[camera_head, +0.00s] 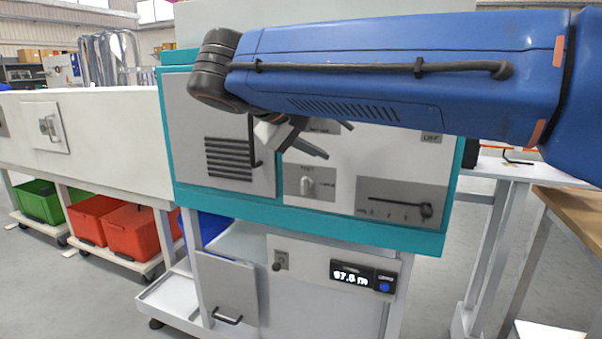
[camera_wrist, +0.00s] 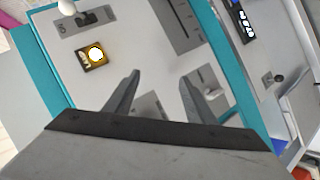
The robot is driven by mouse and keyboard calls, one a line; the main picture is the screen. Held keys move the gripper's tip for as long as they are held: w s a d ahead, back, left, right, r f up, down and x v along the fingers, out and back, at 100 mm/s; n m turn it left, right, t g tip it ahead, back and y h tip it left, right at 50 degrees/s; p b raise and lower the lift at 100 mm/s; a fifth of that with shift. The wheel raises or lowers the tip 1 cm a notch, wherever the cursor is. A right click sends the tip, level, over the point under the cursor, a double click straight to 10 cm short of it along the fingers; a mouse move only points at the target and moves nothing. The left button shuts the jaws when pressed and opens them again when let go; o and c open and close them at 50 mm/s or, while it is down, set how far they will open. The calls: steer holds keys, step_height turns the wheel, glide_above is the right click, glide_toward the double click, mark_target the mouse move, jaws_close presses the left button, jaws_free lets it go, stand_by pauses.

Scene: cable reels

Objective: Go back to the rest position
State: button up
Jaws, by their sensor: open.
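My gripper (camera_head: 318,140) is in front of the teal-framed machine panel (camera_head: 330,228), at the end of my blue arm. In the wrist view its two fingers (camera_wrist: 160,98) are spread apart with nothing between them. Behind the fingers is the panel's pale face, with a grey plate partly hidden between them. The panel carries a rotary switch (camera_head: 307,183), a slotted lever plate (camera_head: 403,203) and a vent grille (camera_head: 229,158). A lit yellow button (camera_wrist: 95,55) shows in the wrist view. My arm hides the panel's upper part in the head view.
Below the panel are a digital display (camera_head: 351,276) and a grey door with a handle (camera_head: 229,290). Red bins (camera_head: 132,232) and a green bin (camera_head: 40,201) stand on low carts at left. A wooden table (camera_head: 575,205) is at right. Open floor lies at left.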

steer(key=s+d+f+g+y, duration=0.2)
steer(key=s+d+f, duration=0.2)
steer(key=d+f, duration=0.45)
steer(key=s+d+f+g+y, duration=0.1)
steer(key=s+d+f+g, duration=0.15)
steer(key=d+f, duration=0.65)
steer(key=s+d+f+m+y, duration=0.2)
steer(key=s+d+f, duration=0.1)
steer(key=s+f, duration=0.4)
steer(key=s+d+f+m+y, duration=0.2)
steer(key=s+d+f+y, duration=0.1)
steer(key=s+f, duration=0.5)
step_height(320, 180, down, 2)
steer(key=shift+d+f, duration=0.1)
steer(key=shift+d, duration=0.15)
